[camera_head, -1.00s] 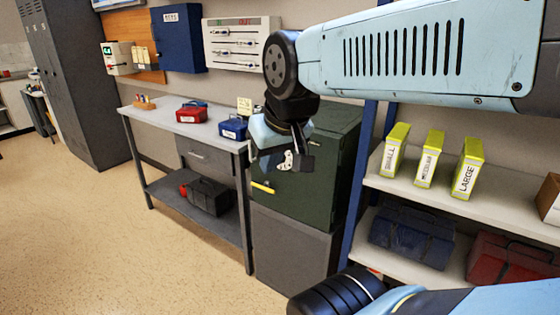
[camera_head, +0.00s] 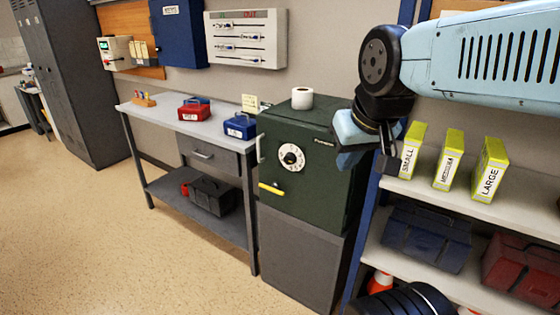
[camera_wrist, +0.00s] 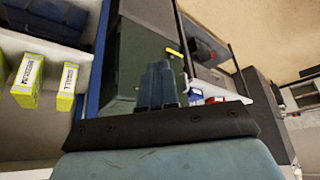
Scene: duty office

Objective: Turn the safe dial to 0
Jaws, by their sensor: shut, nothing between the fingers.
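The green safe (camera_head: 322,150) stands on a grey cabinet between the workbench and the shelf in the head view. Its round white dial (camera_head: 291,157) with a black centre is on the front face; its numbers are too small to read. A yellow handle (camera_head: 271,190) sits below the dial. My gripper (camera_head: 388,165) hangs to the right of the dial, by the safe's right side and the blue shelf post, apart from the dial. Its fingers (camera_wrist: 161,84) are closed together with nothing between them in the wrist view. The dial cannot be made out there.
A white roll (camera_head: 302,98) stands on top of the safe. The workbench (camera_head: 165,120) at left holds a red box (camera_head: 194,111) and a blue box (camera_head: 240,126). The shelf (camera_head: 455,200) at right holds yellow boxes (camera_head: 447,160) close to my gripper. Floor at left is clear.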

